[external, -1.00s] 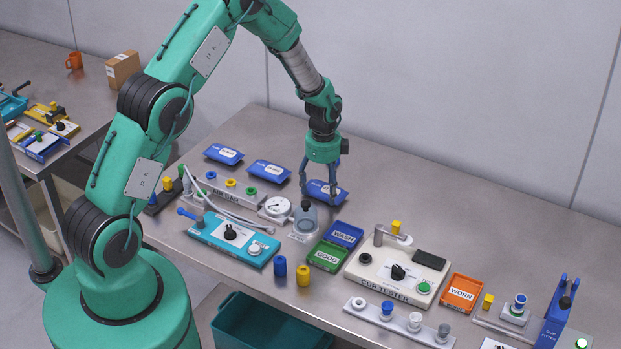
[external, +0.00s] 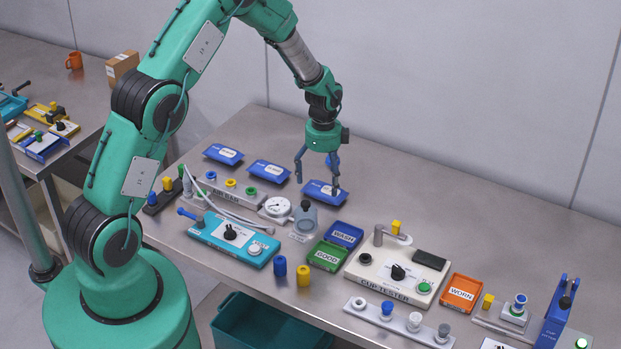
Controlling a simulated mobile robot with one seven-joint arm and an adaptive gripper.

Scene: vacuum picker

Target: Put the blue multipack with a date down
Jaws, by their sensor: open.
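Three blue multipacks with white labels lie in a slanting row at the back of the bench: the left pack (external: 223,154), the middle pack (external: 269,171) and the right pack (external: 325,194). Their print is too small to read, so I cannot tell which has a date. My gripper (external: 317,184) points down at the right pack with its fingers spread wide and nothing held between them. The right pack appears to rest on the bench.
The air bar (external: 226,192), gauge (external: 276,206) and a clear jar (external: 305,217) stand in front of the packs. The blue WASH tray (external: 346,229), green GOOD tray (external: 315,263) and cup tester (external: 372,287) are nearer.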

